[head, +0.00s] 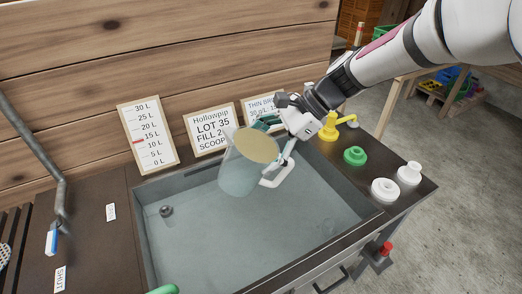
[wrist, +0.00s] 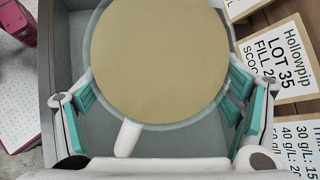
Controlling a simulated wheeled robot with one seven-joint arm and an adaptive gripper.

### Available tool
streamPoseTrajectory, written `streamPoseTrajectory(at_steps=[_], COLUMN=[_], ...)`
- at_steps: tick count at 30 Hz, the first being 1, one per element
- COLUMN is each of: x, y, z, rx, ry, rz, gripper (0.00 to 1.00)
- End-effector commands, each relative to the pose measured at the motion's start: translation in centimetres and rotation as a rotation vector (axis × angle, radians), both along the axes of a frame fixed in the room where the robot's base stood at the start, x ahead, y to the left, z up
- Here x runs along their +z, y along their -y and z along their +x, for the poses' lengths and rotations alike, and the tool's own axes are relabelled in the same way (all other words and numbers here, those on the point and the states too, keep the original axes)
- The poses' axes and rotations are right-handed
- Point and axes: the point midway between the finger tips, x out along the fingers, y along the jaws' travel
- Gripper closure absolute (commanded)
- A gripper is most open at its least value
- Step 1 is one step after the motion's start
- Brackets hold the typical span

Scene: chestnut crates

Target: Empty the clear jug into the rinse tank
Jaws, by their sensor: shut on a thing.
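My gripper (head: 281,151) is shut on the clear jug (head: 239,173) and holds it above the rinse tank (head: 325,188). No stream leaving the jug shows. The tank is a grey basin set in a dark counter; its visible floor looks bluish grey, with a round drain fitting at the left.
A level-scale board (head: 148,134), a Hollowpip card (head: 212,128) and another card (head: 262,108) lean at the back. A bent metal pipe (head: 58,165) rises at left.

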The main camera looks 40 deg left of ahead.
Motion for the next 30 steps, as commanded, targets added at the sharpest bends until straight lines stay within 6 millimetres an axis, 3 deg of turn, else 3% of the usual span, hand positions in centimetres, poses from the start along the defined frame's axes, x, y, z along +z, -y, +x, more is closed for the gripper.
streamPoseTrajectory(at_steps=[30], x=[-2.5], y=[1.9], z=[1.2], rx=[0.001], ry=[-0.201], rz=[0.335], gripper=[0.77])
